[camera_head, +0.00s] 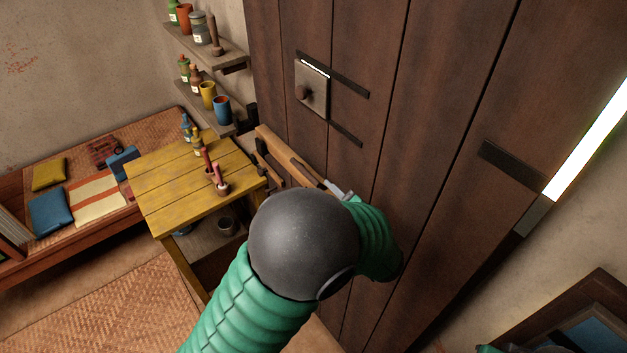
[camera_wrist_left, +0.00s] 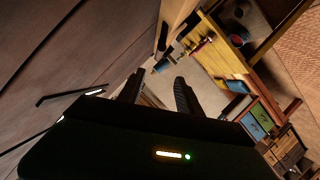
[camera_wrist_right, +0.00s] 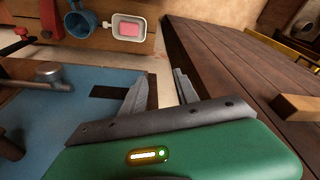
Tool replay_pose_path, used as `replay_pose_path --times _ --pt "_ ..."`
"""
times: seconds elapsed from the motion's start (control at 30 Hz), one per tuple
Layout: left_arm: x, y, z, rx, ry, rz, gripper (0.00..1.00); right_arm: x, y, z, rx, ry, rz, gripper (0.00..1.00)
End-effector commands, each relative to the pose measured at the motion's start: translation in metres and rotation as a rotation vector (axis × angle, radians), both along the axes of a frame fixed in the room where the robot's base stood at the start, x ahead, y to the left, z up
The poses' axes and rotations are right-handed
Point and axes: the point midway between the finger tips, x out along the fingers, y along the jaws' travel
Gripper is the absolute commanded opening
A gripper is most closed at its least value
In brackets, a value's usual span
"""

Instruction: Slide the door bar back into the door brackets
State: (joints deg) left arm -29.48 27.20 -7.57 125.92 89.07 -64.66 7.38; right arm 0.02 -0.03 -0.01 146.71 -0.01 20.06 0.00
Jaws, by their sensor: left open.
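A light wooden bar (camera_head: 284,152) runs along the lower door beside the yellow table, with dark bracket-like pieces (camera_head: 262,148) on it; its near end is hidden by my arm. I cannot tell how far it sits in the brackets. My left gripper (camera_head: 338,190) is by the bar's near part, largely hidden behind my arm. In the left wrist view my left gripper (camera_wrist_left: 156,84) is open, with nothing seen between its fingers. In the right wrist view my right gripper (camera_wrist_right: 158,80) is open and empty, and a wooden block end (camera_wrist_right: 300,107) juts in beside the door.
The dark plank door (camera_head: 420,110) carries a latch plate with a knob (camera_head: 311,91). The yellow table (camera_head: 185,180) holds small pots and bottles close to the bar. Shelves (camera_head: 215,50) with jars hang behind. A blue surface (camera_wrist_right: 95,120) lies near my right gripper.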

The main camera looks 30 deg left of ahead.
Motion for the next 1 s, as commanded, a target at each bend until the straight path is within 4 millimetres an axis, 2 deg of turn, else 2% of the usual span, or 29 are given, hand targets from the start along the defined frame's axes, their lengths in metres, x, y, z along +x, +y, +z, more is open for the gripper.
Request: replay_pose_path --times 0.63,0.8,1.0 --pt "0.068 0.096 -0.036 0.003 0.002 0.002 0.42 0.0 0.0 0.043 0.0 0.0 0.0 0.36" --pt "0.08 0.111 -0.044 0.002 0.002 0.0 0.42 0.0 0.0 0.049 0.0 0.0 0.0 0.36" --pt "0.081 0.114 -0.046 0.001 -0.001 -0.002 0.42 0.0 0.0 0.049 0.0 0.0 0.0 0.36"
